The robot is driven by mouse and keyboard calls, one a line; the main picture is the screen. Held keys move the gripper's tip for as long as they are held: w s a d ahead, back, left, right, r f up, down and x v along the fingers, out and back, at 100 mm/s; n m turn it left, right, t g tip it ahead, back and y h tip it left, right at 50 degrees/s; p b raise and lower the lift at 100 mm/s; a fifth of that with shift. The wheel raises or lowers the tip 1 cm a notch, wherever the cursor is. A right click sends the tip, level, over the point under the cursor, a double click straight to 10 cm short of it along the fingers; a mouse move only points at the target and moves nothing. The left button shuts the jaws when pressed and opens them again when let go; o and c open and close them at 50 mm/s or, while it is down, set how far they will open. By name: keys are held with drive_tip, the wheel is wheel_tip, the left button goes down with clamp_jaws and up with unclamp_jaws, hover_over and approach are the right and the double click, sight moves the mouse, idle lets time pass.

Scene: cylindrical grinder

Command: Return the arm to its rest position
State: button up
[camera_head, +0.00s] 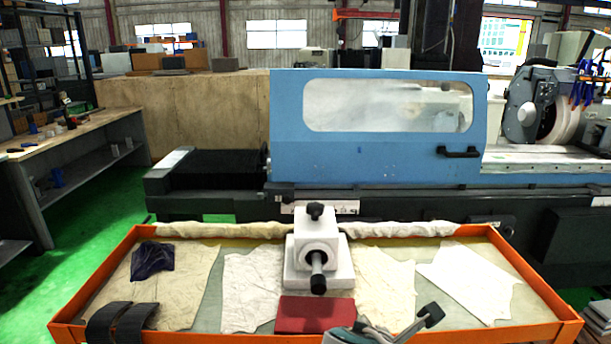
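Part of my arm's end, my gripper (398,327), shows at the bottom edge, right of centre. It is a grey-green body with a black tip pointing up and to the right. Most of it is cut off by the frame, so I cannot tell whether it is open or shut. Nothing is visibly held at the part that shows. In the picture it overlaps the front edge of an orange-rimmed tray table (520,332); I cannot tell how far apart they are.
A white fixture (300,255) with black knobs stands mid-tray. A red block (315,315), cloths (470,280), a dark blue cloth (152,261) and black curved pieces (108,322) are around it. Behind is the grinder with its shut-looking blue cover (375,155). Green floor (110,215) is free at left.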

drive_tip(key=s+r+m+g+y, duration=0.1)
drive_tip(key=s+m+y, duration=0.5)
drive_tip(key=m, duration=1.7)
drive_tip(key=s+d, duration=0.1)
drive_tip(key=s, duration=0.1)
drive_tip(key=shift+s+r+g+y, duration=0.3)
drive_tip(key=shift+s, duration=0.1)
idle(1.6)
